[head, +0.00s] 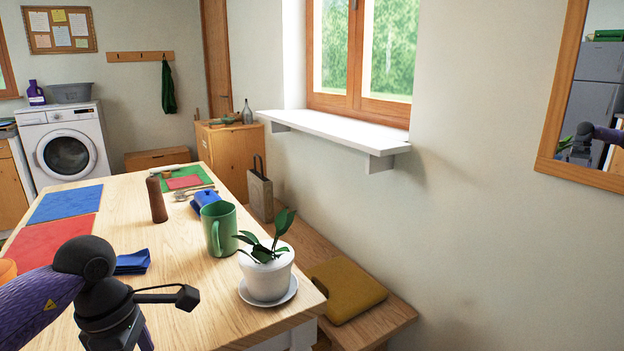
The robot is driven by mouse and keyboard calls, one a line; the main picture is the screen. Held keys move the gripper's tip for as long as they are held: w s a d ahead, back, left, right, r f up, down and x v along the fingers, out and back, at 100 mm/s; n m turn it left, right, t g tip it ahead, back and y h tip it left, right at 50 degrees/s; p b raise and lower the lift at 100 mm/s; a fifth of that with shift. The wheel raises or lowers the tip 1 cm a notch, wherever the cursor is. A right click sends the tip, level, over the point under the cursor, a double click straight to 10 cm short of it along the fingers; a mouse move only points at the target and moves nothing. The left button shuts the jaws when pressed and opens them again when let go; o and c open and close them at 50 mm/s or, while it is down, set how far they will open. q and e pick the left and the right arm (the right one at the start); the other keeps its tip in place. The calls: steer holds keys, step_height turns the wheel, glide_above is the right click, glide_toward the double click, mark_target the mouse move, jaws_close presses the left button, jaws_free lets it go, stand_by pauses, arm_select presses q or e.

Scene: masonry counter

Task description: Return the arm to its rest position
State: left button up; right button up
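My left arm, with a purple sleeve and black wrist joints (92,262), comes in at the lower left over the near end of the wooden table. A thin black bracket with a small block on its end sticks out to the right from the wrist. The wrist runs out of the bottom edge of the picture, and the fingers of my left gripper do not show. My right arm and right gripper are not in view.
A potted plant (267,277) on a saucer stands at the table's right edge, right of my wrist. Near it are a green mug (218,230), a blue cloth (133,262) and a brown pepper mill (156,200). A white windowsill (335,131) juts from the wall. A bench (385,320) stands beside the table.

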arm_select(q)
steer(key=w+d+f+n+t+h+p, duration=0.1)
steer(key=d+f+n+h, duration=0.3)
steer(key=d+n+h, duration=0.15)
steer(key=w+d+f+n+t+h, duration=0.1)
steer(key=d+f+n+h, duration=0.3)
steer(key=d, duration=0.3)
steer(key=s+a+f+n+t+y+p, duration=0.1)
steer(key=a+f+n+t, duration=0.1)
steer(key=f+n+t, duration=0.6)
steer(key=s+a+f+n+t+y, duration=0.15)
steer(key=f+n, duration=0.45)
steer(key=n, duration=0.6)
steer(key=s+a+f+n+g+y, duration=0.2)
steer(key=s+a+f+n+y, duration=0.35)
steer(key=s+f+n, duration=0.35)
steer(key=s+f+n+g+y, duration=0.2)
steer(key=s+f+n+g, duration=0.2)
steer(key=s, duration=1.1)
steer(key=s+a+f+n+g+y+p, duration=0.1)
steer(key=s+f+n+g, duration=0.3)
steer(key=s, duration=1.2)
steer(key=shift+s+f+n+g+y, duration=0.25)
steer(key=shift+f+n+g+y, duration=0.1)
steer(key=shift+n+g, duration=0.65)
steer(key=shift+a, duration=0.1)
